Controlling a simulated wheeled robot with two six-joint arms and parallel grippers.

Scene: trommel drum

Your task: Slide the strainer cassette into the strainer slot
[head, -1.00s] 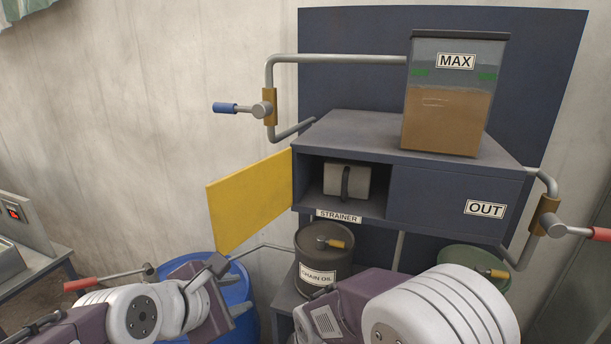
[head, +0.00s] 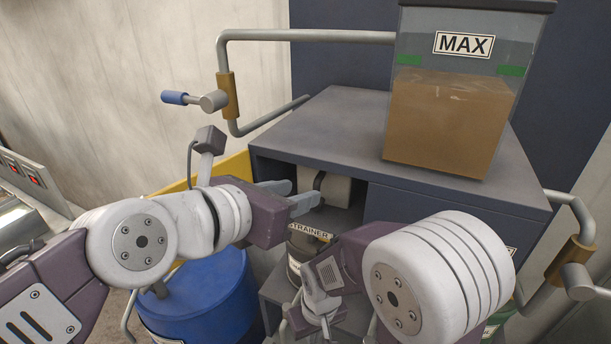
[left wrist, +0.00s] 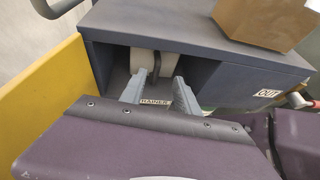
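The strainer cassette (head: 336,190) is a pale block with a dark upright handle. It sits inside the open compartment above the STRAINER label (head: 309,232), the strainer slot (head: 358,205); how deep it sits I cannot tell. It also shows in the left wrist view (left wrist: 145,62). My left gripper (head: 306,192) is in front of the opening with its fingers apart. In the left wrist view its fingertips (left wrist: 156,90) point at the cassette, one either side of the handle's line, with no contact visible. My right gripper (head: 310,318) is low in front of the cabinet; its fingers are not clear.
The yellow door (head: 235,166) stands open left of the compartment. A tank marked MAX (head: 445,120) stands on the cabinet top (head: 345,125). A pipe with a blue-handled valve (head: 205,101) is above left. A blue barrel (head: 205,295) stands below my left arm.

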